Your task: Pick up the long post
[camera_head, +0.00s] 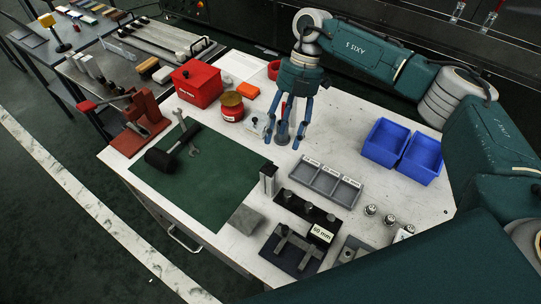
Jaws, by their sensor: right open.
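My right gripper (290,128) reaches in from the upper right and points down over the back middle of the white bench. Its blue fingers are spread apart, with a small grey round-based piece (283,139) at or just behind their tips; I cannot tell if they touch it. Several short metal posts (309,207) stand on a black plate near the front, beside a "60 mm" label (321,233). An upright grey metal piece (268,179) stands left of that plate. I cannot tell for certain which piece is the long post. My left gripper is not in view.
A grey labelled tray (348,196) lies in front of the gripper. Blue bins (383,141) stand to the right. A green mat (215,205) carries a mallet (164,157) and wrench. A red box (196,85) and red tin (231,108) stand at the back left.

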